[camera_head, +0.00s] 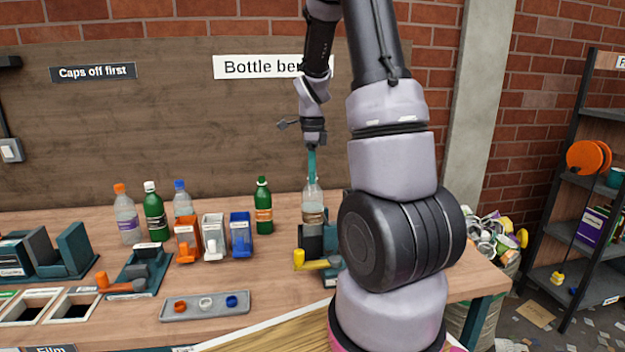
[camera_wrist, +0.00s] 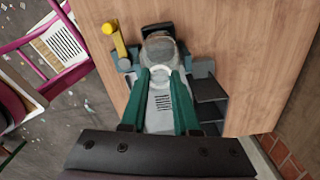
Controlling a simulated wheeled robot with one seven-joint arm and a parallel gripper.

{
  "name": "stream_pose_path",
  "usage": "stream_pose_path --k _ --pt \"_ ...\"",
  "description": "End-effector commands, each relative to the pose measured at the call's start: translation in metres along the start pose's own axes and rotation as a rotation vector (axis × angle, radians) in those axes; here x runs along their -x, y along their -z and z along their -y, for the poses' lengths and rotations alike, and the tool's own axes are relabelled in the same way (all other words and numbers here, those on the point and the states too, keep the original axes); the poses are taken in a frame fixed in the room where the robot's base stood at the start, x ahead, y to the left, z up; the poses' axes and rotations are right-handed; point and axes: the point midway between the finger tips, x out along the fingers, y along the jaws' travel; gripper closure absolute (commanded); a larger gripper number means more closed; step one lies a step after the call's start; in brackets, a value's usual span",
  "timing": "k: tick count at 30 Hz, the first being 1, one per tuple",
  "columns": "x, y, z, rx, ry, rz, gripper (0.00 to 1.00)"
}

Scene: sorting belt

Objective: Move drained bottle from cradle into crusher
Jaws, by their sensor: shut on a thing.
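A clear capless bottle (camera_head: 313,200) with a pale label stands upright over a dark device with a yellow-handled lever (camera_head: 315,263) on the right part of the bench. My gripper (camera_head: 312,177) comes down from above and its teal fingers are shut on the bottle's neck. In the wrist view my fingertips (camera_wrist: 160,76) close at the bottle (camera_wrist: 160,50), with the yellow lever (camera_wrist: 116,42) beside it at the left. The bottle's base meets the device's outline; I cannot tell if it rests inside. My arm hides the device's right side.
An orange-handled device (camera_head: 135,275) stands at the left of the bench. A cap tray (camera_head: 205,305) lies in front. A full bin (camera_head: 490,245) and shelf (camera_head: 590,190) are at the right.

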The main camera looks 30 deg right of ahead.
Motion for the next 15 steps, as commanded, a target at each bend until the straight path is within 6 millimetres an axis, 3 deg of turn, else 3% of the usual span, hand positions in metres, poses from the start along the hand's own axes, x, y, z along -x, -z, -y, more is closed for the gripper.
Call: stream_pose_path --k 15 --pt "0.037 0.000 0.000 0.000 0.001 0.000 1.00"
